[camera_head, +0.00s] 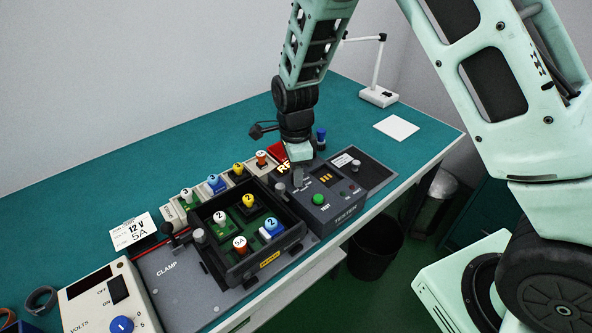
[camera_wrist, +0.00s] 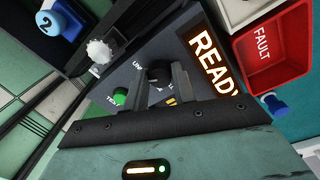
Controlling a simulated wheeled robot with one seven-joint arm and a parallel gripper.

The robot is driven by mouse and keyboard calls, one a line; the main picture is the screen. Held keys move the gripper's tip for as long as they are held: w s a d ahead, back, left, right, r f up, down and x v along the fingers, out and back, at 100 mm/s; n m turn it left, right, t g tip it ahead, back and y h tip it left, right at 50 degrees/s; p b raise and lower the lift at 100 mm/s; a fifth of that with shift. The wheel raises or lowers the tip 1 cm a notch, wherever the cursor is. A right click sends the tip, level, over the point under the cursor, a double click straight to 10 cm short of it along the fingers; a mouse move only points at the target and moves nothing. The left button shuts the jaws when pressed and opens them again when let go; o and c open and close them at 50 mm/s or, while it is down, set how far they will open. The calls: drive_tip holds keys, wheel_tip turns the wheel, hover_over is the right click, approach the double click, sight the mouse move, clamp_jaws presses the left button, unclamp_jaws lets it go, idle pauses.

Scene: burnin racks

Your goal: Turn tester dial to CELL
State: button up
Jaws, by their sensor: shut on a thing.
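The tester (camera_head: 345,207) is a dark grey box with a green TEST button (camera_head: 318,199) at the front of the bench. My gripper (camera_head: 297,183) points down at its back left part and hides the dial in the head view. In the wrist view the black tester dial (camera_wrist: 159,73) sits between the two fingers of my gripper (camera_wrist: 160,80), which is shut on it. Part of a label starting "UN" shows beside the dial. The dial's pointer and the word CELL cannot be made out. The green button also shows in the wrist view (camera_wrist: 120,96).
A lit READY sign (camera_wrist: 214,65) and a red FAULT tray (camera_wrist: 272,45) stand close to my gripper. Left of the tester is a black clamp frame (camera_head: 240,262) with several numbered cells. A volts supply box (camera_head: 97,302) is at front left.

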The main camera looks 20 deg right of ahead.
drive_tip(key=n, duration=0.5)
drive_tip(key=shift+n, duration=0.3)
drive_tip(key=n, duration=0.5)
drive_tip(key=shift+s, duration=0.1)
drive_tip(key=n, duration=0.5)
drive_tip(key=shift+n, duration=0.4)
drive_tip(key=n, duration=0.4)
drive_tip(key=shift+n+t+h, duration=0.3)
drive_tip(key=shift+n+t, duration=0.1)
drive_tip(key=shift+n, duration=0.3)
drive_tip(key=o, duration=1)
drive_tip(key=shift+s, duration=0.1)
wheel_tip(320, 180, up, 17)
drive_tip(key=b, duration=0.2)
drive_tip(key=shift+a+r+b, duration=0.2)
drive_tip(key=shift+a+b, duration=0.15)
drive_tip(key=shift+b, duration=0.05)
